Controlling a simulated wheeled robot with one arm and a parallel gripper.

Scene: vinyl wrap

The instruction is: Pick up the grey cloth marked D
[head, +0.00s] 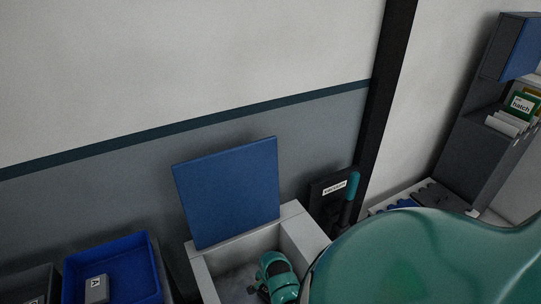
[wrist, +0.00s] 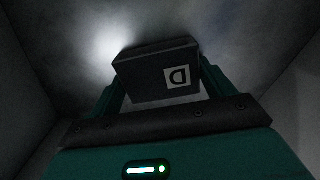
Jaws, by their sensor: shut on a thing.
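The grey cloth marked D (wrist: 145,78) is a dark grey block-shaped bundle with a white label in the wrist view. The D on the label appears upside down. My gripper (wrist: 158,85) is shut on it, with a green finger at each side. In the head view my green gripper (head: 278,277) reaches down into an open light-grey bin, and the cloth is hidden there. I cannot tell whether the cloth touches the bin floor.
The bin (head: 303,238) has a raised blue lid (head: 228,192) behind it and walls close around my gripper. A blue tray (head: 136,270) at the lower left holds a grey item marked A (head: 97,289). A dark labelled holder (head: 325,193) stands right of the bin.

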